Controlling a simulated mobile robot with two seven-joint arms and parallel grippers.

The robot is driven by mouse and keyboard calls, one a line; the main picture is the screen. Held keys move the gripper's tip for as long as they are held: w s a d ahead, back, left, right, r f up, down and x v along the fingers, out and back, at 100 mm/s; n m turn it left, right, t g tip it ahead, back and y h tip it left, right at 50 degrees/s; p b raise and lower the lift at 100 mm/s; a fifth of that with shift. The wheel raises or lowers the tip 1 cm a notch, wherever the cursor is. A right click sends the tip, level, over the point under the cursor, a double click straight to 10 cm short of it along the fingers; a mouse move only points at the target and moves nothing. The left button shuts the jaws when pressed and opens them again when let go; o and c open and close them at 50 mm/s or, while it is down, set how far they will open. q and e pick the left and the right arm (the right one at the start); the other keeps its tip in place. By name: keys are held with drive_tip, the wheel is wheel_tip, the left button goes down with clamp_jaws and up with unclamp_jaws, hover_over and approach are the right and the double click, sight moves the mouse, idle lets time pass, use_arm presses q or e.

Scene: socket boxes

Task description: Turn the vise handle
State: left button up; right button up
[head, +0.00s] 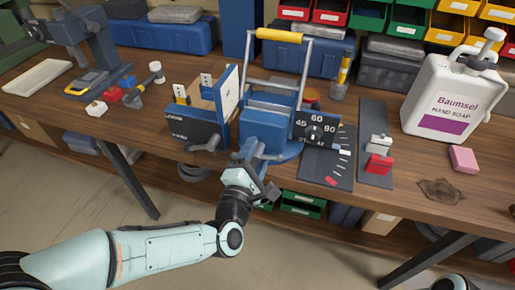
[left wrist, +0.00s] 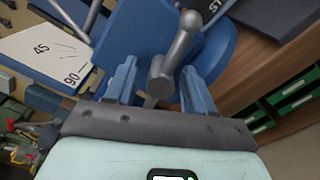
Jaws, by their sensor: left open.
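The blue vise (head: 268,128) stands at the front edge of the wooden bench, and its body fills the upper part of the left wrist view (left wrist: 140,32). Its grey handle (left wrist: 176,48), a bar with a round knob, shows in the left wrist view. My left gripper (head: 258,164) is at the front of the vise, below its jaws. In the left wrist view its two blue fingers (left wrist: 160,82) are apart, one on each side of the handle's hub. Contact with the handle cannot be told. In the head view the gripper partly hides the handle. My right gripper is out of view.
An angle plate (head: 316,130) and dark panel (head: 328,163) stand right of the vise. A soap bottle (head: 440,95) and pink block (head: 463,159) are further right. A blue box (head: 196,130) is close on the left. Green bins (head: 300,203) sit under the bench.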

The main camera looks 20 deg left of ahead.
use_arm(q)
clamp_jaws()
drive_tip(key=shift+m+b, duration=0.3)
drive_tip(key=shift+m, duration=1.3)
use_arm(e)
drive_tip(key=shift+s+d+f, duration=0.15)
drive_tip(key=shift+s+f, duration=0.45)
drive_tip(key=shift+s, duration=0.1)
use_arm(q)
unclamp_jaws()
